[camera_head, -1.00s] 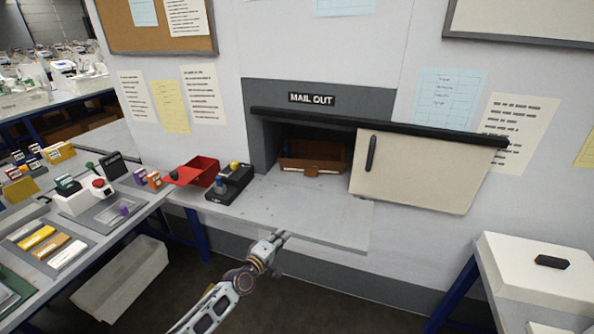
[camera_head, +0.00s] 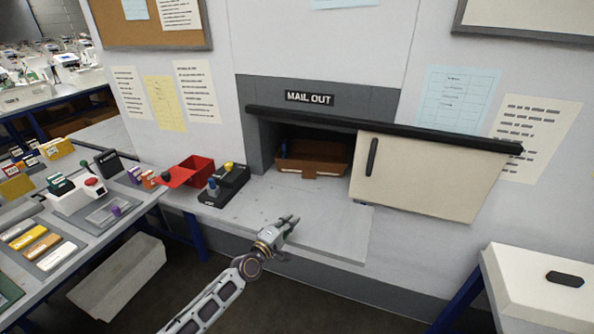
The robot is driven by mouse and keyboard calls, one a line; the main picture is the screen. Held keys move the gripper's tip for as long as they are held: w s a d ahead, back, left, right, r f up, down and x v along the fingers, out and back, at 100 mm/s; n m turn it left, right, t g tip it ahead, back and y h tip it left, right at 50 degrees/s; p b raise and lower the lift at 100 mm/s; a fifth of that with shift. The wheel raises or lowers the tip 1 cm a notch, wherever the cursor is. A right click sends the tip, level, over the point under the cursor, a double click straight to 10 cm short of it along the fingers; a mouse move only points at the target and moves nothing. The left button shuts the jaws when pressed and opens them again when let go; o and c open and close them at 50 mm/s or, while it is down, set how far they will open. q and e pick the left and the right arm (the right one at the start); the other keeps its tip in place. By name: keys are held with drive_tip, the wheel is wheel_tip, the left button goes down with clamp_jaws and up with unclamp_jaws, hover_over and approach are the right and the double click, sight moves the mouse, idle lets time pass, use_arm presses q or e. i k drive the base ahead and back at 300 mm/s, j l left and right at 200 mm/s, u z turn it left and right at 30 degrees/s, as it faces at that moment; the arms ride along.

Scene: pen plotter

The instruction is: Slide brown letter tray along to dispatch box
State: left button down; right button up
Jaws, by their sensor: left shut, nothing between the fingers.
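The brown letter tray (camera_head: 311,158) sits inside the open recess under the "MAIL OUT" sign, at the back of the grey shelf. A small brown tab shows at its front. My left gripper (camera_head: 291,220) is shut and empty, over the front part of the shelf and apart from the tray. My right gripper is not in view. I cannot tell which thing is the dispatch box; the recess under the sign (camera_head: 310,98) is the only mail opening that shows.
A cream sliding door (camera_head: 415,175) with a black handle stands right of the recess. A black stamp holder (camera_head: 224,185) and a red open box (camera_head: 193,171) are to the left. The grey shelf (camera_head: 300,205) is clear in front of the tray. A white box (camera_head: 540,285) is at lower right.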

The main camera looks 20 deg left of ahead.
sight(311, 158)
drive_tip(key=i+l, duration=0.2)
drive_tip(key=i, duration=0.2)
drive_tip(key=i+l, duration=0.15)
drive_tip(key=i, duration=0.25)
drive_tip(key=i+l, duration=0.2)
drive_tip(key=i, duration=0.15)
